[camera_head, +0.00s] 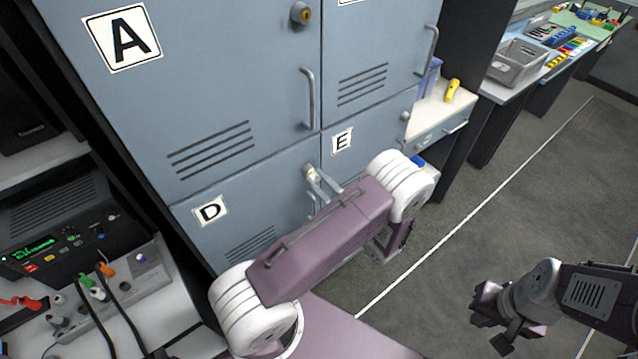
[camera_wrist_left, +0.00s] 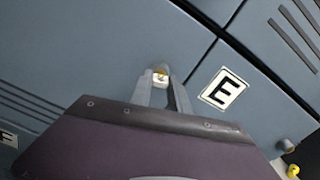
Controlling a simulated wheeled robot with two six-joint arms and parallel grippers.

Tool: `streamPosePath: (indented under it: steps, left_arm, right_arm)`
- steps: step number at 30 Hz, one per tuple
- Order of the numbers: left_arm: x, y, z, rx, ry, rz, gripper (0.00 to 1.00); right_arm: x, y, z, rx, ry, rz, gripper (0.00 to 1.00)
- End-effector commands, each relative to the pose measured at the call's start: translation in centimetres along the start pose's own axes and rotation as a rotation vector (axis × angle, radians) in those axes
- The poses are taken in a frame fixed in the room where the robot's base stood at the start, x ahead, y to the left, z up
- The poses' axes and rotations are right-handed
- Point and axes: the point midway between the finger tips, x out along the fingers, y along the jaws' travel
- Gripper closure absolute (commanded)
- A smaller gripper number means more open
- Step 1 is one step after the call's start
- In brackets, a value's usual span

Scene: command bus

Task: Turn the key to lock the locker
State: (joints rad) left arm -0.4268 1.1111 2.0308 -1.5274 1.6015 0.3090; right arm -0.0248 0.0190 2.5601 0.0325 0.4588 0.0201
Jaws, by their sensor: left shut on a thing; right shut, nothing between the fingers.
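The grey-blue locker (camera_head: 215,110) fills the left and middle of the head view, with doors marked A, D and E. The key (camera_wrist_left: 160,76) is a small pale and yellowish piece at the lock near the top right corner of door D (camera_head: 262,215). My left gripper (camera_wrist_left: 162,86) is shut on the key, its two grey fingers close on either side of it. In the head view my left arm hides part of this gripper (camera_head: 316,176). The key's turn angle is hard to tell. My right gripper (camera_head: 490,318) is shut and empty, low at the right, away from the locker.
A bench with a power supply (camera_head: 62,245) and cables stands at the left. A counter with a yellow object (camera_head: 452,90) and a workbench with a grey basket (camera_head: 516,62) stand beyond the locker. Grey floor (camera_head: 520,190) lies open at the right.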

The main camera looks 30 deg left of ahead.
Motion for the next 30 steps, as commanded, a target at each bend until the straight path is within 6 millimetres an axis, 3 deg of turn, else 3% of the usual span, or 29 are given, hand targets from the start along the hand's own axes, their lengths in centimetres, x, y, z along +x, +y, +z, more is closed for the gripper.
streamPosePath:
  steps: [10, 21, 30]
  left_arm:
    - [0.0, 0.0, 0.0, -0.025, -0.001, 0.001, 1.00]
    - [0.0, 0.0, -0.1, -0.283, -0.002, 0.009, 1.00]
    - [0.0, -0.1, 0.1, -0.327, -0.001, 0.010, 1.00]
  right_arm:
    - [0.2, 0.0, 0.0, 0.000, 0.000, 0.000, 1.00]
    - [2.1, 0.0, 0.2, 0.000, 0.000, 0.000, 1.00]
    - [2.1, 0.0, 0.2, 0.000, 0.000, 0.000, 1.00]
